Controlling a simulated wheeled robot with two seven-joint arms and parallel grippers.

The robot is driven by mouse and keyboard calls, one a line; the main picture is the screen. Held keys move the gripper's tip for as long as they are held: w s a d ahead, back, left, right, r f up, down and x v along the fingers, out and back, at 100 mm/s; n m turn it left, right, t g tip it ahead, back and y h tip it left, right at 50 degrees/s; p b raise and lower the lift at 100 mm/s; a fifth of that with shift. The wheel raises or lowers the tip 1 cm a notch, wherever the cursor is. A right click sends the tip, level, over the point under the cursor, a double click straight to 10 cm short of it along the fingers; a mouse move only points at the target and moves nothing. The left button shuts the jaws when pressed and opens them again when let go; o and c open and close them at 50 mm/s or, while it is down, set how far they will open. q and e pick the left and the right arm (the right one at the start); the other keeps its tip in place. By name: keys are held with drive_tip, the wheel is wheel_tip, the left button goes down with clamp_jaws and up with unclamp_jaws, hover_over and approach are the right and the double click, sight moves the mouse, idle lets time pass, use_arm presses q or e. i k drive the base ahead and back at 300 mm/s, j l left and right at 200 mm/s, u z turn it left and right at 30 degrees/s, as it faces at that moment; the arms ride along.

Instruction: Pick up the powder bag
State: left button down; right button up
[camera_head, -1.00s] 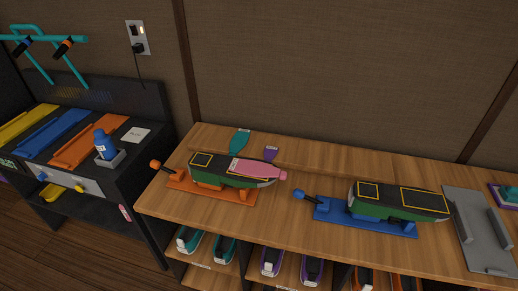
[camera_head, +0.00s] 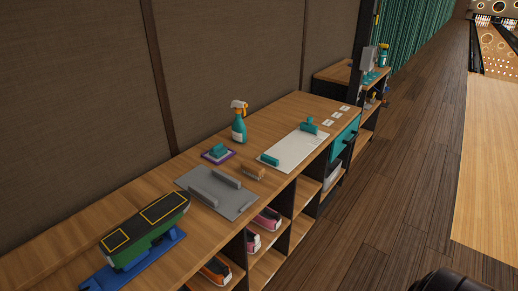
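I cannot clearly make out a powder bag in the head view. A small teal item (camera_head: 219,149) sits on a purple-edged pad (camera_head: 207,157) on the wooden counter, but it is too small to tell what it is. Neither of my grippers shows in the head view.
Shoes fill cubbies below. Open floor (camera_head: 400,170) lies to the right.

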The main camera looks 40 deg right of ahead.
sight(219, 151)
drive_tip(key=z, duration=0.8)
drive_tip(key=u, duration=1.35)
drive_tip(key=z, duration=1.35)
drive_tip(key=i+l, duration=0.15)
drive_tip(key=i+l+u, duration=0.1)
drive_tip(key=l, duration=0.3)
drive_tip(key=i, duration=0.05)
